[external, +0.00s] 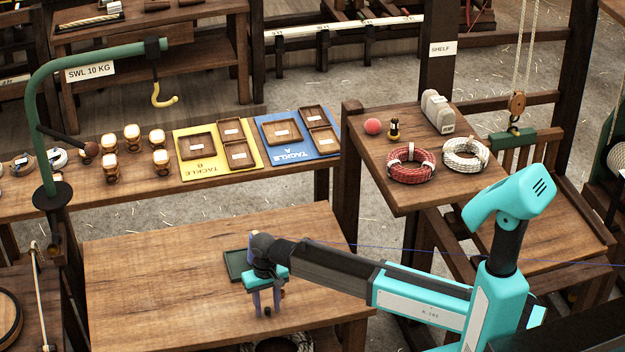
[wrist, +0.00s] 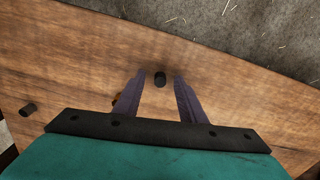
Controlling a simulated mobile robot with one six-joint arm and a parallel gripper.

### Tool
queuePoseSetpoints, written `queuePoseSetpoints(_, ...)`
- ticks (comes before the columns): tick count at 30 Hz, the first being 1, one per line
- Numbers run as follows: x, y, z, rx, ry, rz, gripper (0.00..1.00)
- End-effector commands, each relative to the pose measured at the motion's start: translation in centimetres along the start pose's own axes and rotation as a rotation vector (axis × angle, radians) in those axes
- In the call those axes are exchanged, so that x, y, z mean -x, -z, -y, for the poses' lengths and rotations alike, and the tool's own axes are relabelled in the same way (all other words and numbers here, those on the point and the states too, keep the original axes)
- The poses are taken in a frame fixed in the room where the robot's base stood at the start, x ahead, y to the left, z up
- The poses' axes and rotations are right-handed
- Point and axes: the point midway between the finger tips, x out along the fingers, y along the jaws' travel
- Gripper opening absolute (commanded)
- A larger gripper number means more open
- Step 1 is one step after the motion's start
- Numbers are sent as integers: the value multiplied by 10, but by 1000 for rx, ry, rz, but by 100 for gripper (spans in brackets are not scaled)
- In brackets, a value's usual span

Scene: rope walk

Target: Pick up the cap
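A small black cylinder, which looks like the cap (wrist: 160,79), is on the wooden bench, centred between my fingertips in the wrist view. In the external view it is a tiny dark spot (external: 267,312) at the lower ends of the fingers. My gripper (external: 266,308) points down over the front bench. Its two purple fingers (wrist: 160,76) are apart, with a visible gap on each side of the cylinder. A second dark cylinder (wrist: 28,109) lies at the left of the wrist view. A small orange-brown thing (wrist: 116,99) is partly hidden by the left finger.
A dark green tray (external: 235,266) sits on the bench (external: 160,285) just behind my gripper. The bench's left side is clear. A shelf with coils (external: 410,163) stands at the right.

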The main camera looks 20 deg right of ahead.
Motion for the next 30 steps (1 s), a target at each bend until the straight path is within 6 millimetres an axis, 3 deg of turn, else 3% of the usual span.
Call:
queuePoseSetpoints(4,0,0,0,0,0,0,37)
queuePoseSetpoints(11,0,0,0,0,0,0,0)
queuePoseSetpoints(23,2,0,0,0,0,0,0)
queuePoseSetpoints(30,13,0,0,0,1,-1,0)
